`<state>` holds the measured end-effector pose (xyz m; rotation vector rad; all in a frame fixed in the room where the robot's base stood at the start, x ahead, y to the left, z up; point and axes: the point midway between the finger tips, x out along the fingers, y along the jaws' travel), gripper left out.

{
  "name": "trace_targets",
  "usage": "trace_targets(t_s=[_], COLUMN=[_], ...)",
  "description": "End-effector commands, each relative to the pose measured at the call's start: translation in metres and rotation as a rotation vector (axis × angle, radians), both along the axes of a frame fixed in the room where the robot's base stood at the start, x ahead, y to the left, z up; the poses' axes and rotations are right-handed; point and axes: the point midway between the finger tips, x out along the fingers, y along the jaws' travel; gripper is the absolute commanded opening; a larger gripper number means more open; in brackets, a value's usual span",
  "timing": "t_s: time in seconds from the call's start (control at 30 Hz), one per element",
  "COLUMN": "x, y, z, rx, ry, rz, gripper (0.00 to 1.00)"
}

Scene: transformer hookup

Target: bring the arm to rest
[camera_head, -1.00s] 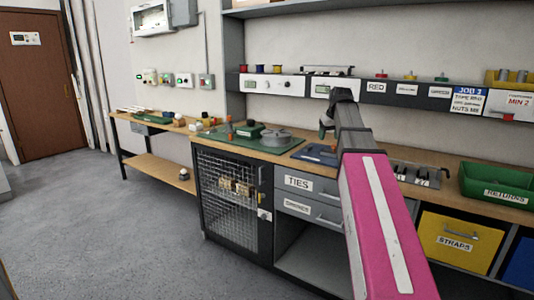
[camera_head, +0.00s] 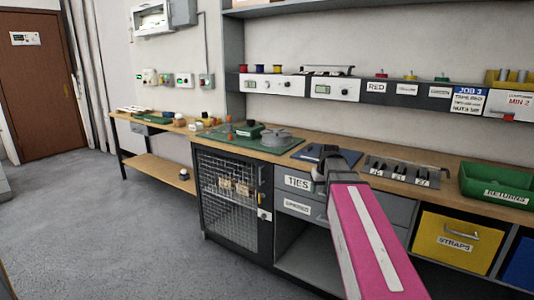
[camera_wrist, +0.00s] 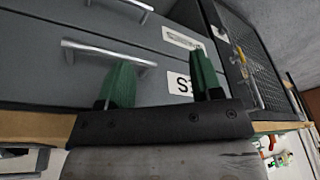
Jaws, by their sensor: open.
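My gripper shows in the wrist view (camera_wrist: 162,85) with its two green fingers apart and nothing between them. Behind the fingers are grey drawer fronts with bar handles and white labels. In the head view my pink arm reaches from the bottom edge toward the workbench (camera_head: 455,172). Its dark wrist end is in front of the bench edge, beside the drawer labelled TIES (camera_head: 298,183). The fingers are mostly hidden by the wrist in the head view. I cannot tell how far they are from the drawers.
A green RETURNS bin (camera_head: 500,184) and a slotted grey rack (camera_head: 402,172) stand on the bench. A green mat (camera_head: 222,139) with round parts lies further left. A mesh cabinet (camera_head: 228,200) and a yellow STRAPS bin (camera_head: 447,240) are below. The floor at left is clear.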

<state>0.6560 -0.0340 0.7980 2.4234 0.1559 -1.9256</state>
Motion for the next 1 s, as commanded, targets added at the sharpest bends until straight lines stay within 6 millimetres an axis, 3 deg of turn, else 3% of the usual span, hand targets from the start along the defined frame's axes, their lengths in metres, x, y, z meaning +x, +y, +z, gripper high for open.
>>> trace_targets(t_s=[0.1,0.3,0.6,0.8,1.0], x=[-0.028,-0.071,-0.142,-0.173,-0.179], y=[0.008,0.018,0.030,0.033,0.035], z=[-0.045,-0.110,-0.190,-0.218,-0.225], rx=[-0.003,-0.011,-0.029,-0.039,-0.041], ry=[0.040,0.100,0.183,0.215,0.222], rz=[-0.016,-0.044,-0.082,-0.097,-0.102], gripper=[0.60,0.60,0.60,0.60,0.60])
